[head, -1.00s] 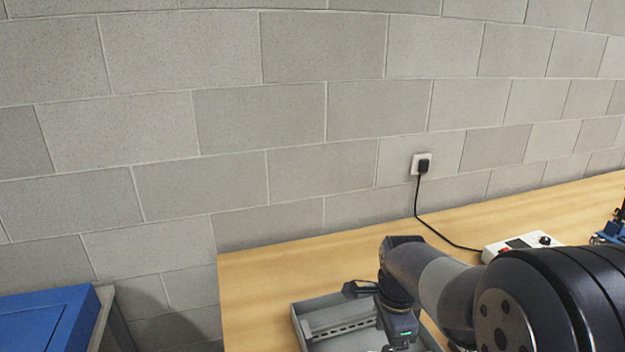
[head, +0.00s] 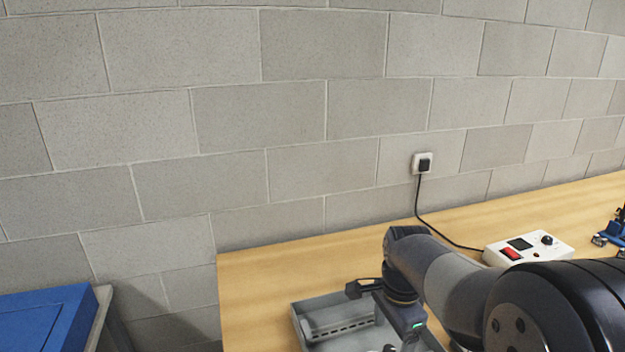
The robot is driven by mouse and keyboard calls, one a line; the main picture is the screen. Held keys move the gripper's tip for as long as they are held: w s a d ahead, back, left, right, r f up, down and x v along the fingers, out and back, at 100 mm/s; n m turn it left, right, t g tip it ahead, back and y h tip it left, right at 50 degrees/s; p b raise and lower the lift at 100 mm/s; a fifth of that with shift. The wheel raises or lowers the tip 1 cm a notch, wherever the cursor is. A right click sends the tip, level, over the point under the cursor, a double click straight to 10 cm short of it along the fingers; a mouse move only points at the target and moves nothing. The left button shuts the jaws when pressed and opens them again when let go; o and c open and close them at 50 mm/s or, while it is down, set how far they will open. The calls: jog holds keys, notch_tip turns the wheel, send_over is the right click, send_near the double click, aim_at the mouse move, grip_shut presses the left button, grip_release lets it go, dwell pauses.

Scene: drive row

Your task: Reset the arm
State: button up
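My arm reaches in from the lower right of the head view, over the wooden table. Its wrist is bent down above a grey tray (head: 309,331) near the table's left end. The end of my gripper is below the bottom edge of the picture or hidden behind my wrist, so its fingers do not show. Inside the tray a light grey slotted part shows, and something small and shiny lies at the bottom edge, too cut off to tell.
The wooden table (head: 262,283) runs along a block wall. A white control box (head: 528,248) with a red switch is cabled to a wall socket (head: 421,163). A blue object (head: 608,236) stands at the right edge. A blue-topped unit (head: 45,322) stands lower left, across a gap.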

jog(key=shift+r+p, duration=1.85)
jog(key=shift+r, duration=1)
jog(key=shift+s, duration=0.1)
